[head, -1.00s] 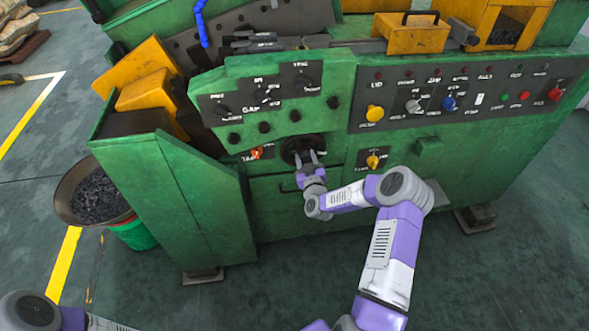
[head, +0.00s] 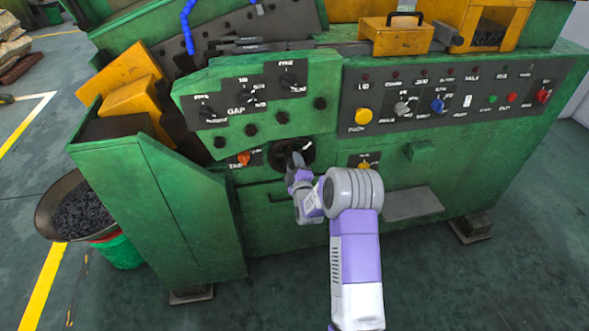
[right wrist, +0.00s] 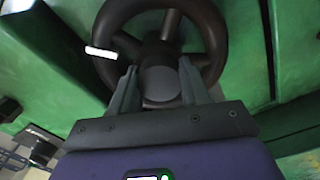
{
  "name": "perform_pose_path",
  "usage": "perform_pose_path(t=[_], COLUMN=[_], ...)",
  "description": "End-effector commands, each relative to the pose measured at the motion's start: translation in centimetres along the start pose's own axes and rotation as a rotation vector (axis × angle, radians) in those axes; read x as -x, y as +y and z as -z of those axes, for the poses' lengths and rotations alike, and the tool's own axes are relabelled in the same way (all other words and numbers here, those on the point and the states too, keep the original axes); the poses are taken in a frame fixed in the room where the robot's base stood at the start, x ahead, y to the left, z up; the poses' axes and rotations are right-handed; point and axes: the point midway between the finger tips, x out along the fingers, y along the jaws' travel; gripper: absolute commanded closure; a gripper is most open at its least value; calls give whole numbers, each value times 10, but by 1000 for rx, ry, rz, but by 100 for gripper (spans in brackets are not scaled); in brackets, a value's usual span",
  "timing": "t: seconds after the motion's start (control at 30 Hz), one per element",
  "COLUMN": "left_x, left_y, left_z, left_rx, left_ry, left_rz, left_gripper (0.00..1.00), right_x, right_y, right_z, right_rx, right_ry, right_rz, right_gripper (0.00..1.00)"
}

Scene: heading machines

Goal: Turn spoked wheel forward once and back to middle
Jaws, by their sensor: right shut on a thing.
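The spoked wheel (head: 278,154) is dark and sits on the front of the green machine, below the dial panel. In the right wrist view its rim (right wrist: 208,35), spokes and round hub (right wrist: 160,83) fill the upper middle. A white mark (right wrist: 101,52) lies on the rim at the left. My right gripper (head: 296,160) is at the wheel; in the right wrist view its two fingers (right wrist: 158,84) stand on either side of the hub. It is shut on the wheel; the exact contact is partly hidden. My left gripper is out of view.
An orange-red knob (head: 244,158) is close to the left of the wheel, and a yellow knob (head: 364,166) to the right. A grey plate (head: 412,204) juts out lower right. A bin of dark pieces (head: 88,208) stands at the left.

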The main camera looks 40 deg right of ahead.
Motion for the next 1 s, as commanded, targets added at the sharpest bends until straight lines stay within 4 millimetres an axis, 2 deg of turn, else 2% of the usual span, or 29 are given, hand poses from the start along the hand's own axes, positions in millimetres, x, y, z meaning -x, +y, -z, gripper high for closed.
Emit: perform_pose_path(t=[0.2, 0.6, 1.0], left_x=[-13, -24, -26], left_y=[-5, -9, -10], left_z=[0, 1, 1], left_rx=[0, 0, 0], left_ry=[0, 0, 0], left_rz=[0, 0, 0], left_gripper=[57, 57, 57], right_x=[0, 0, 0], right_y=[-1, 0, 0], right_z=[1, 1, 1], right_rx=[208, 569, 791], right_ry=[3, 3, 2], right_rz=[-5, -4, -2], right_gripper=[100, 100, 100])
